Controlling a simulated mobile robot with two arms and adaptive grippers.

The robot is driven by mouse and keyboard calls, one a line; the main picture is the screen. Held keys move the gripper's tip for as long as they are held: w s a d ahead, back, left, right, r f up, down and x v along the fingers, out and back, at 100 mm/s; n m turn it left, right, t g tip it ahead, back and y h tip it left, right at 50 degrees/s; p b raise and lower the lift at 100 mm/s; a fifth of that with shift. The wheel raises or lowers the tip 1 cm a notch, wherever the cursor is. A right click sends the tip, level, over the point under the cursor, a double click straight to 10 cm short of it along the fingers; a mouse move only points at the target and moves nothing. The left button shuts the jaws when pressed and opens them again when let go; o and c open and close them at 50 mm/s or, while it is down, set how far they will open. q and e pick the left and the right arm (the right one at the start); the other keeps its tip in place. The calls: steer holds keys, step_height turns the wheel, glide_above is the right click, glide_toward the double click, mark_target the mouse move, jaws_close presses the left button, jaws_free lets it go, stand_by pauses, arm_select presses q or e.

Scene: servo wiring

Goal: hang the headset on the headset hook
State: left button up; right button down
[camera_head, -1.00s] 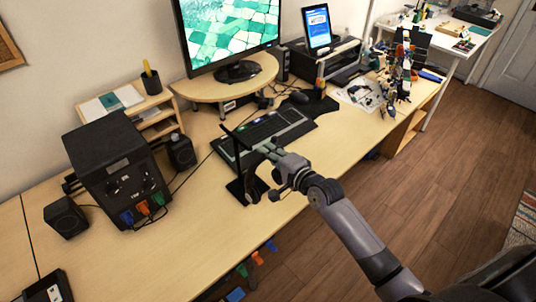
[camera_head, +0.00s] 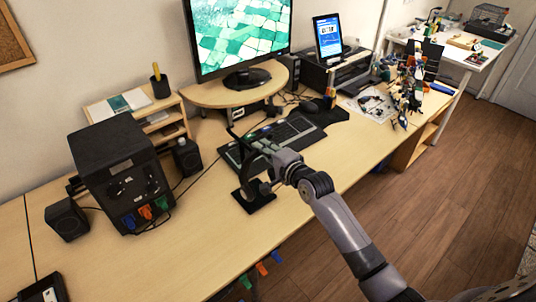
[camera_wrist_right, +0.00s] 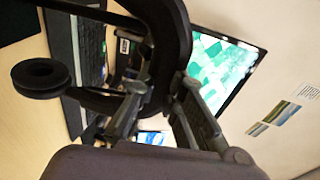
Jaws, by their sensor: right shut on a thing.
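My right gripper (camera_head: 262,150) is above the desk in front of the keyboard, shut on the black headset. The headset's curved headband (camera_wrist_right: 172,25) passes between the fingers in the right wrist view (camera_wrist_right: 157,112), and a round ear pad (camera_wrist_right: 40,78) shows at left. In the head view the headset (camera_head: 243,168) is small and dark. A black stand, which I take for the headset hook, has its flat base (camera_head: 262,200) on the desk below the gripper. Its upper part blends with the headset, so I cannot tell whether they touch. My left gripper is not in view.
A black keyboard (camera_head: 272,138) lies just behind, with a monitor (camera_head: 238,35) on a wooden riser beyond. The desk's front left (camera_head: 170,255) is clear. Clutter lies at right.

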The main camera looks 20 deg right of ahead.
steer(key=b+x, duration=0.1)
steer(key=x, duration=0.2)
steer(key=b+x, duration=0.1)
steer(key=shift+w+a+f+b, duration=0.15)
steer(key=shift+a+f+b, duration=0.15)
steer(key=shift+a+f, duration=0.05)
stand_by(0.3)
stand_by(0.4)
